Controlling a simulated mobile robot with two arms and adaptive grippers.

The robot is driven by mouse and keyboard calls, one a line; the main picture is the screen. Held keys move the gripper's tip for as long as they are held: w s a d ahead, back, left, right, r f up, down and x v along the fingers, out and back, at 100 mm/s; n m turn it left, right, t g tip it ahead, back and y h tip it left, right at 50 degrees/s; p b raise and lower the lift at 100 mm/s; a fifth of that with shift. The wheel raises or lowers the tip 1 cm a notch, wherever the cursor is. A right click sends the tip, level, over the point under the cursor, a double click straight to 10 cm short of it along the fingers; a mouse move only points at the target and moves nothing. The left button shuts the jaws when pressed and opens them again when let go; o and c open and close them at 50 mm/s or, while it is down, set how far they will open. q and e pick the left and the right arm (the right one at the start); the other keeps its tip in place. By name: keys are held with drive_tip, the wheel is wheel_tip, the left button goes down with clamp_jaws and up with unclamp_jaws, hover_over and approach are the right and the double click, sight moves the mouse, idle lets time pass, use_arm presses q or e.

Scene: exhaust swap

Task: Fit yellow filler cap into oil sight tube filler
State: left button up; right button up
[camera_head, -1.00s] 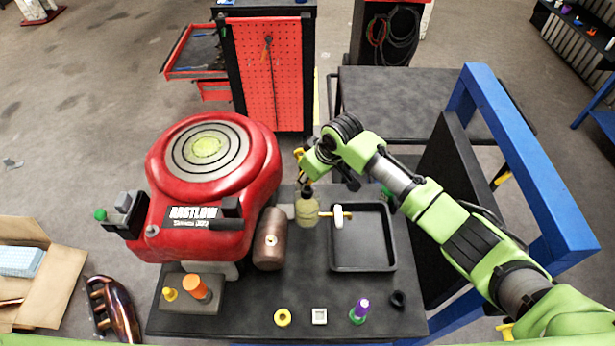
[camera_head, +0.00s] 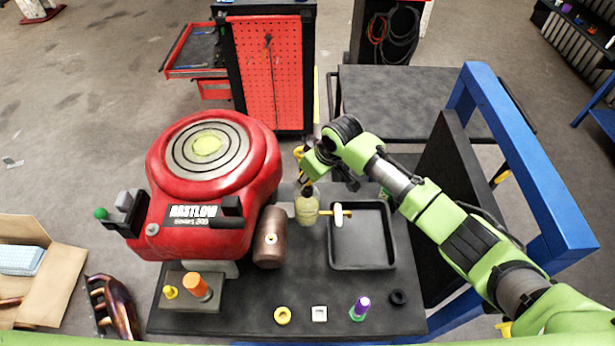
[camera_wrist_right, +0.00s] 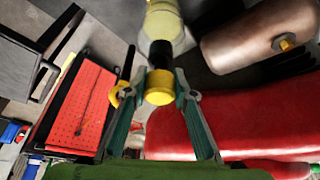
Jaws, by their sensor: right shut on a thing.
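The pale yellow oil sight tube (camera_head: 307,213) stands upright on the black work table, right of the red engine. Its black filler neck (camera_wrist_right: 160,55) shows in the right wrist view. The yellow filler cap (camera_wrist_right: 159,90) is between the fingers of my right gripper (camera_wrist_right: 161,84), which is shut on it. The cap is in line with the black neck and appears at its end. I cannot tell whether it is seated. In the head view my right gripper (camera_head: 306,182) is right above the tube, partly hiding the cap. My left gripper is not in view.
The red engine (camera_head: 208,190) and brown muffler (camera_head: 269,237) stand left of the tube. A white-and-yellow valve handle (camera_head: 339,214) and a black tray (camera_head: 362,262) are to its right. Small parts, including a yellow ring (camera_head: 282,315), lie along the front edge.

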drive_tip(key=shift+f+b, duration=0.65)
drive_tip(key=shift+f, duration=0.8)
drive_tip(key=o, duration=1.1)
drive_tip(key=shift+c, duration=0.2)
drive_tip(key=shift+d+r, duration=0.1)
drive_tip(key=shift+r, duration=0.1)
drive_tip(key=v, duration=1.1)
drive_tip(key=shift+r, duration=0.25)
